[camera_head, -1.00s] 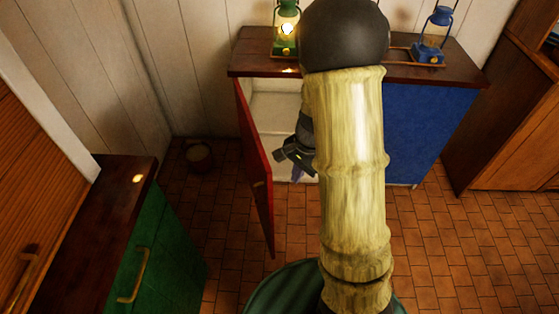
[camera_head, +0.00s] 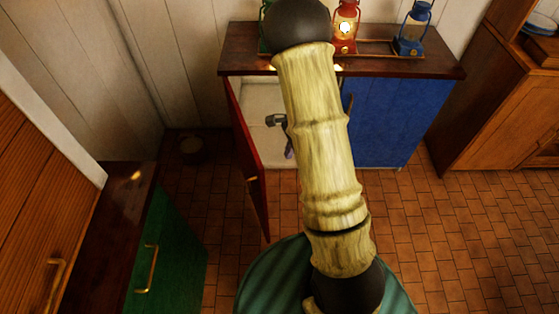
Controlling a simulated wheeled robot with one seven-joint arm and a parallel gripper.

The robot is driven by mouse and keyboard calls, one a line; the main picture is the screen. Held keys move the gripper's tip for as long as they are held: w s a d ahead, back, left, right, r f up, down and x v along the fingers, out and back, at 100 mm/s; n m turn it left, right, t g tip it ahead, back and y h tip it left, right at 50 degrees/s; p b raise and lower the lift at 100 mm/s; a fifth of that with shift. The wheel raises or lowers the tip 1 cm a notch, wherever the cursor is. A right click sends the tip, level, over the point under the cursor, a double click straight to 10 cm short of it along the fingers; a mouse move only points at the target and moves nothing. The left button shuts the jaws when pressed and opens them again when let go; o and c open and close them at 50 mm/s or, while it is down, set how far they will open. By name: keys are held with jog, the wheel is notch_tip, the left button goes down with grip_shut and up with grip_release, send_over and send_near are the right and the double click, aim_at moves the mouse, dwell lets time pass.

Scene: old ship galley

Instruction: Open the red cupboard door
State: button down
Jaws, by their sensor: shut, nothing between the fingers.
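The red cupboard door (camera_head: 251,165) stands swung open at the left of the cupboard, seen nearly edge-on. The white inside of the cupboard (camera_head: 257,98) shows between the door and my arm. My gripper (camera_head: 271,121) is small and partly hidden behind my arm. It is in front of the cupboard opening, to the right of the red door's inner side, and is shut and empty. A gap shows between it and the door. A small purple thing (camera_head: 289,149) shows just below it, too small to make out.
The blue door (camera_head: 388,120) beside the opening is shut. A green lantern (camera_head: 265,40), a red lantern (camera_head: 345,27) and a blue lantern (camera_head: 413,28) stand on the dark top. A green cabinet (camera_head: 170,240) is at left. The tiled floor (camera_head: 460,225) is clear at right.

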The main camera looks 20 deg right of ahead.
jog(key=a+f, duration=0.6)
jog(key=f, duration=0.3)
jog(key=shift+s, duration=0.15)
jog(key=shift+a, duration=0.2)
